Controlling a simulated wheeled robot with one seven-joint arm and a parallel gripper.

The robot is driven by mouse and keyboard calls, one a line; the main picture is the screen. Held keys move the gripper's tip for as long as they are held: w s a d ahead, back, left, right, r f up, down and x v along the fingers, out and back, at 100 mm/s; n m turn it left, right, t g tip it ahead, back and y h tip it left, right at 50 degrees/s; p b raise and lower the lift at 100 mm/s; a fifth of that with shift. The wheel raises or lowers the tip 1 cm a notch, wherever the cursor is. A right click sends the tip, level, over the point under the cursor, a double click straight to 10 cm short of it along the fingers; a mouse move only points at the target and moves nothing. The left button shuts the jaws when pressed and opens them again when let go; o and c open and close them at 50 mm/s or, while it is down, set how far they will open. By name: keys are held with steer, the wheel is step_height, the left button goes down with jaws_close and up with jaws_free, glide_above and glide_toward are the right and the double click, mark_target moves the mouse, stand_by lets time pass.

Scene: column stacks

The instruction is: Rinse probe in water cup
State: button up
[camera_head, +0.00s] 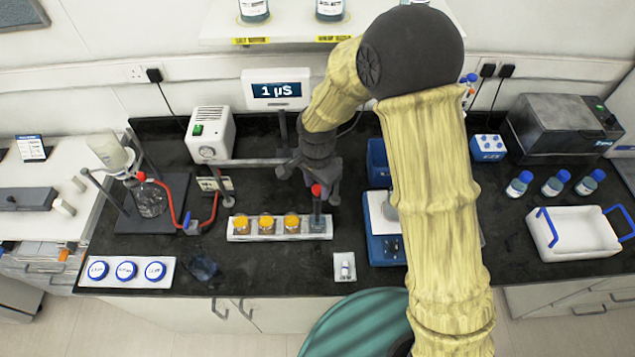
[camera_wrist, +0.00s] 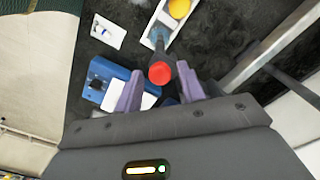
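The probe (camera_head: 317,203) is a dark rod with a red top. It stands upright with its lower end in the water cup (camera_head: 318,226), a clear bluish cup at the right end of a white rack (camera_head: 240,237). In the wrist view the probe's red top (camera_wrist: 160,73) lies between the two fingertips, with a gap on each side, and the cup (camera_wrist: 158,36) is beyond it. My gripper (camera_head: 312,187) is open around the upper probe; it also shows in the wrist view (camera_wrist: 160,80). Whether a finger touches the probe, I cannot tell.
Several orange-lidded jars (camera_head: 267,224) share the rack. A meter display (camera_head: 275,90) reads 1 µS. A blue device (camera_head: 385,248) and a small white pad (camera_head: 344,267) are nearby. A stand with a flask and red tubing (camera_head: 150,199) is at left.

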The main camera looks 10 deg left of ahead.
jaws_close()
step_height(320, 180, up, 6)
steer(key=shift+r+p, duration=0.2)
steer(key=shift+p, duration=1)
steer(key=shift+w+a, duration=0.1)
steer(key=shift+w, duration=0.05)
jaws_free()
steer(key=shift+o, duration=1.4)
step_height(320, 180, up, 17)
steer(key=b, duration=0.5)
steer(key=shift+r, duration=0.2)
